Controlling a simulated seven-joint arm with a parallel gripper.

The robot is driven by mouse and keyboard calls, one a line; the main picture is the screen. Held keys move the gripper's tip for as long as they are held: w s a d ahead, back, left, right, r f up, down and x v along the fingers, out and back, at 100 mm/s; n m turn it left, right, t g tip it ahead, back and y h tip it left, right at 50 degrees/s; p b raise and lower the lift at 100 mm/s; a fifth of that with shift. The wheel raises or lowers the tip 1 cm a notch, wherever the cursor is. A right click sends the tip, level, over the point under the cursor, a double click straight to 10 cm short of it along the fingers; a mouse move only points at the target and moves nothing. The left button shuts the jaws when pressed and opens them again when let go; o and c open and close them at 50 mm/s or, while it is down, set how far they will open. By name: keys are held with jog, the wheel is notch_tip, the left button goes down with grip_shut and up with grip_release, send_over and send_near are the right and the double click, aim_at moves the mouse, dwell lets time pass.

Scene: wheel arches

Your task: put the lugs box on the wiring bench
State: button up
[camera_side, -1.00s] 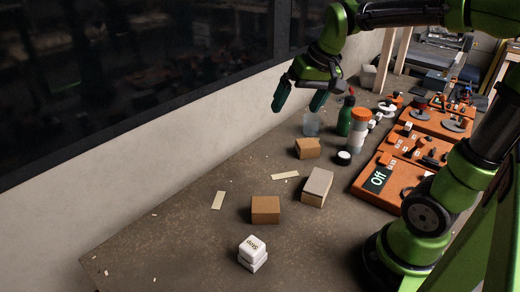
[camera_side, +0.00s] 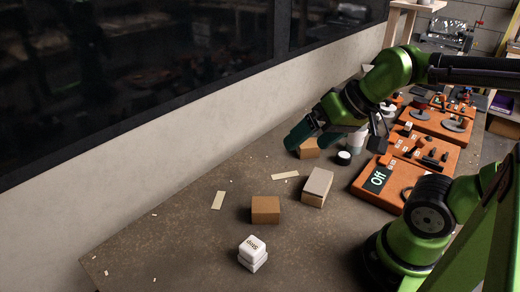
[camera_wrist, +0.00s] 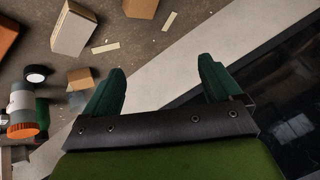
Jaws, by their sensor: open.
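No label reading lugs is legible, so I cannot tell which box is the lugs box. A plain brown box (camera_side: 265,210) sits mid-table in the side view. A tan box with a greyish top (camera_side: 317,187) lies to its right. A smaller brown box (camera_side: 308,149) is farther back, partly behind my gripper (camera_side: 308,142). The wrist view shows this small box (camera_wrist: 80,80) left of my gripper (camera_wrist: 160,84). My gripper's green fingers are apart with nothing between them. I cannot identify the wiring bench by name; the boxes stand on a grey-brown tabletop (camera_side: 185,240).
Orange panels (camera_side: 385,182) fill the right side. A bottle with an orange cap (camera_wrist: 22,120) and a black cap (camera_wrist: 36,73) are near the small box. A wall (camera_side: 140,165) runs behind the table.

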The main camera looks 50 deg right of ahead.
jog(key=w+d+f+g+h, duration=0.1)
jog(key=w+d+g, duration=0.1)
jog(key=w+d, duration=0.4)
jog(key=n+g, duration=0.4)
jog(key=n, duration=0.4)
send_over(307, 148)
jog(key=w, duration=0.2)
notch_tip(307, 148, down, 6)
jog(key=d+n+g, duration=0.1)
jog(key=d+n, duration=0.1)
jog(key=n, duration=0.4)
jog(key=shift+h, duration=0.4)
jog(key=f, duration=1)
jog(key=shift+w+f, duration=0.1)
jog(key=shift+w, duration=0.1)
jog(key=shift+a+f, duration=0.2)
jog(key=shift+f, duration=1.15)
jog(key=shift+a+f, duration=0.15)
jog(key=shift+f, duration=1.2)
jog(key=shift+c, duration=0.4)
